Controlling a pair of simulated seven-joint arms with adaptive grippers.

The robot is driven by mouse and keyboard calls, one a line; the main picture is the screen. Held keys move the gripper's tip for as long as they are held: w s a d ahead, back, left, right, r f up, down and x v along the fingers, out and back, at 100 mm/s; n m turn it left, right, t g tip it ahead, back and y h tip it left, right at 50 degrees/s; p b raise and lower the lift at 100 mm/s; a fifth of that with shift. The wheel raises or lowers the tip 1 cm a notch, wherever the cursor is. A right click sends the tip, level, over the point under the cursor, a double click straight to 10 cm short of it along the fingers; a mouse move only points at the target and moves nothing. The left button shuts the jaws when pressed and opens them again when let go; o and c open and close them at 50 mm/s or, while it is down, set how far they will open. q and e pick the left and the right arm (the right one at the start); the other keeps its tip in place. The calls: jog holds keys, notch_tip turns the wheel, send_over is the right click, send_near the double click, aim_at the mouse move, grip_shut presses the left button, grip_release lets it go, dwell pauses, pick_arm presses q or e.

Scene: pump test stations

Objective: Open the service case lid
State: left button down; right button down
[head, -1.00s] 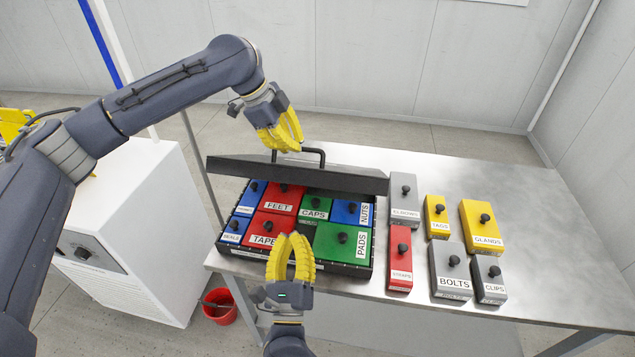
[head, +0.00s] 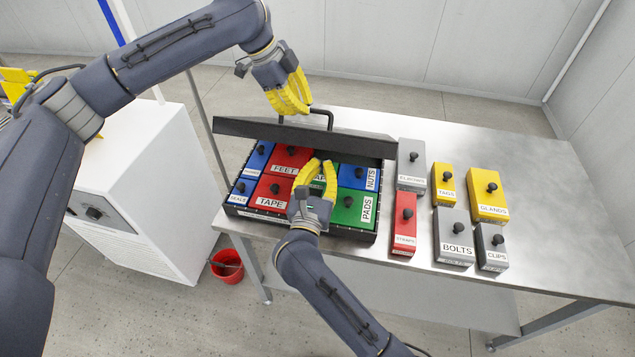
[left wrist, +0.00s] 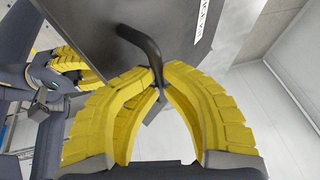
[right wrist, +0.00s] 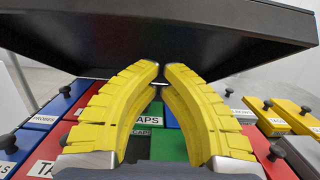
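The dark service case (head: 355,236) sits on the metal table with its lid (head: 300,138) raised and tilted at the far side. Labelled red, blue and green boxes show inside. My left gripper (head: 297,110) is behind the lid, shut on its bar handle (head: 331,120); the left wrist view shows the handle (left wrist: 140,38) between the fingertips. My right gripper (head: 321,163) is over the boxes, its empty fingers brought together at the tips. In the right wrist view the fingertips (right wrist: 161,72) are below the lid's dark underside (right wrist: 160,35); contact cannot be told.
Right of the case stand loose boxes: a red one (head: 403,228), a grey BOLTS box (head: 453,228), a yellow GLANDS box (head: 487,198) and others. The table's right side (head: 560,220) is clear. A white cabinet (head: 150,190) and red bucket (head: 228,268) are at left.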

aim_at(326, 142)
pick_arm(q)
jog(key=shift+w+a+f, duration=0.15)
jog(key=shift+a+f, duration=0.1)
jog(key=shift+a, duration=0.1)
pick_arm(e)
jog(key=shift+w+d+r, duration=0.2)
jog(key=shift+w+r, duration=0.7)
jog(key=shift+w, duration=0.15)
jog(key=shift+w+d+r, duration=0.2)
jog(key=shift+w+r, duration=0.7)
jog(key=shift+w, duration=0.15)
jog(key=shift+w+r, duration=0.25)
jog(key=shift+r, duration=0.05)
pick_arm(q)
jog(key=shift+f, duration=0.1)
pick_arm(e)
jog(key=shift+w+d+r, duration=0.2)
jog(key=shift+w+r, duration=0.15)
jog(key=shift+r, duration=0.1)
pick_arm(q)
jog(key=c, duration=1.8)
grip_release()
jog(key=o, duration=0.3)
jog(key=shift+d, duration=0.1)
pick_arm(e)
jog(key=shift+a, duration=0.15)
